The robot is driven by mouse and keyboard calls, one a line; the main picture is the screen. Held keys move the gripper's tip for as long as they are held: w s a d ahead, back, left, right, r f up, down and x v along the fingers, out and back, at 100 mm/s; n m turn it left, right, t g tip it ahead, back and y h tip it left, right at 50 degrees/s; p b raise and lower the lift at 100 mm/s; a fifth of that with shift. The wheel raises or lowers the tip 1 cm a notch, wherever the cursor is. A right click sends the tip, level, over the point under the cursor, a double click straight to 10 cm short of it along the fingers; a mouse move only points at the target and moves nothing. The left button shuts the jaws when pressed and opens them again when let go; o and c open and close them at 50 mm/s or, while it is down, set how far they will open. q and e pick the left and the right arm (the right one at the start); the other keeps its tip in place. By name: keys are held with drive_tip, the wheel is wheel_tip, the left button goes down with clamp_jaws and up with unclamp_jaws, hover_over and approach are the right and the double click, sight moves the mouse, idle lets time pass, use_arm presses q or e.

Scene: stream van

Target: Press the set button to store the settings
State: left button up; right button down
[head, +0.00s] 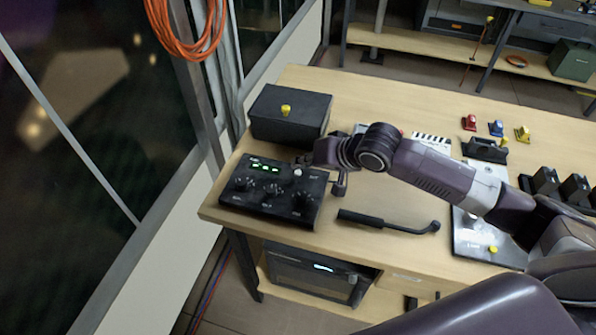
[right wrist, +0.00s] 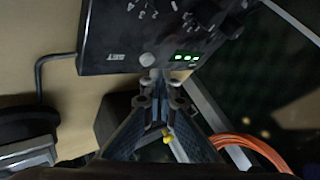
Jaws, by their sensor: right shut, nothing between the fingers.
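A black control box (head: 270,190) with a lit green display and several knobs sits at the left front of the wooden table. Its set button (head: 298,171) is a small pale round knob near the box's back right; in the right wrist view the set button (right wrist: 148,60) is next to the "SET" lettering. My right gripper (head: 304,161) is shut and empty, reaching in from the right at the box's back edge. In the right wrist view its fingertips (right wrist: 158,76) are very close to the button; I cannot tell whether they touch it. My left gripper is not in view.
A dark box (head: 288,115) with a yellow knob stands behind the control box. A black bent-ended bar (head: 385,220) lies to its right. Red, blue and yellow small items stand farther right. An orange cable (head: 188,45) hangs at the window frame on the left.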

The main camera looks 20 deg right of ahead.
sight(300, 173)
drive_tip(key=shift+f, duration=0.1)
drive_tip(key=shift+f, duration=0.3)
drive_tip(key=shift+f, duration=0.5)
idle(0.6)
drive_tip(key=shift+p, duration=0.3)
drive_tip(key=shift+r+p, duration=0.85)
drive_tip(key=shift+p, duration=0.25)
wheel_tip(300, 173, up, 5)
drive_tip(key=p, duration=0.6)
drive_tip(key=shift+r, duration=0.1)
